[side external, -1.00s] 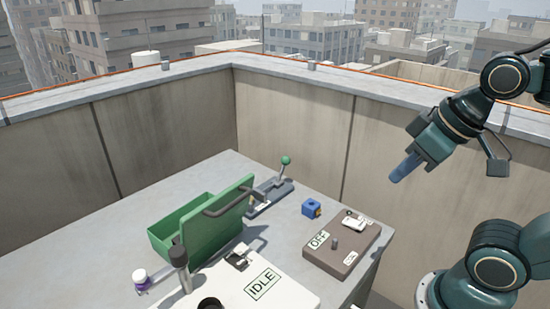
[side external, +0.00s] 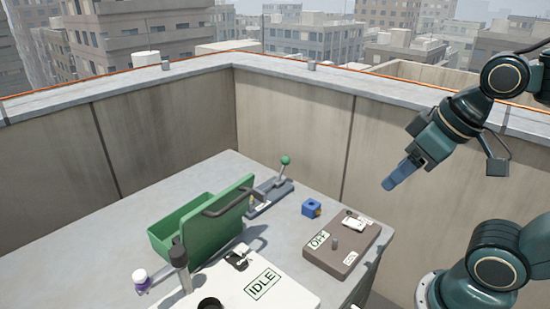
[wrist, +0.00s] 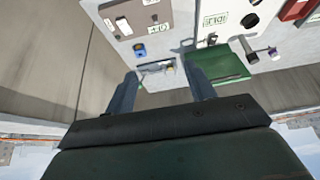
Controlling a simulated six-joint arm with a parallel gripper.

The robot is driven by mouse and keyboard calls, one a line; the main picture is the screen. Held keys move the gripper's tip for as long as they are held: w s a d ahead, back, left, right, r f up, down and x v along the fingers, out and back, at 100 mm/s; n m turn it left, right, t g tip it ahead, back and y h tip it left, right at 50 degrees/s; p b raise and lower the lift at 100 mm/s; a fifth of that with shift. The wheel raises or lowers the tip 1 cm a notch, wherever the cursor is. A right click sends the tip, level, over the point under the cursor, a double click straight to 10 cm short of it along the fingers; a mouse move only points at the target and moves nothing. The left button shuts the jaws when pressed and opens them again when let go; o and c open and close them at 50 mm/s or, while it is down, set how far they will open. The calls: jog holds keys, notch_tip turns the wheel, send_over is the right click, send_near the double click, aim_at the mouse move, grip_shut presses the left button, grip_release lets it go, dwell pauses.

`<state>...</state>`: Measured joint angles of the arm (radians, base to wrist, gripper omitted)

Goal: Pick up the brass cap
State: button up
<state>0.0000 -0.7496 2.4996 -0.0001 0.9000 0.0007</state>
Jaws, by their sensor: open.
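A small blue block (side external: 309,207) sits on the grey bench, with a small brass-coloured part (side external: 318,212) on its right side. I take this part for the brass cap, but it is too small to be sure. The blue block also shows in the wrist view (wrist: 139,49). My gripper (side external: 389,184) is open and empty, up in the air to the right of the block and above the bench. In the wrist view its two blue fingers (wrist: 160,78) are spread apart with nothing held between them.
A brown switch box (side external: 330,260) with OFF and ON labels stands right of the block. A lever with a green knob (side external: 286,160) stands behind it. A green bin (side external: 160,238) with a raised lid and a white IDLE panel (side external: 285,297) are left. Concrete walls (side external: 290,130) border the bench.

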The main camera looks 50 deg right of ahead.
jog(key=shift+w+r, duration=0.1)
jog(key=w+r+m+g+y, duration=0.1)
jog(key=w+r+m+g, duration=0.2)
jog(key=w+m, duration=1.25)
jog(key=w+d+f+m+g, duration=0.1)
jog(key=w+f, duration=0.6)
jog(key=w, duration=0.5)
jog(key=w+d+f+m+g, duration=0.1)
jog(key=w+f, duration=0.7)
jog(key=w, duration=0.3)
jog(key=shift+w+g+y, duration=0.3)
jog(key=shift+w+y, duration=0.05)
jog(key=shift+y, duration=0.05)
jog(key=shift+a+f, duration=0.2)
jog(key=shift+f, duration=1.2)
jog(key=shift+a+f, duration=0.2)
jog(key=shift+f, duration=1.2)
jog(key=shift+a+f, duration=0.2)
jog(key=shift+f, duration=1.2)
jog(key=shift+f, duration=0.1)
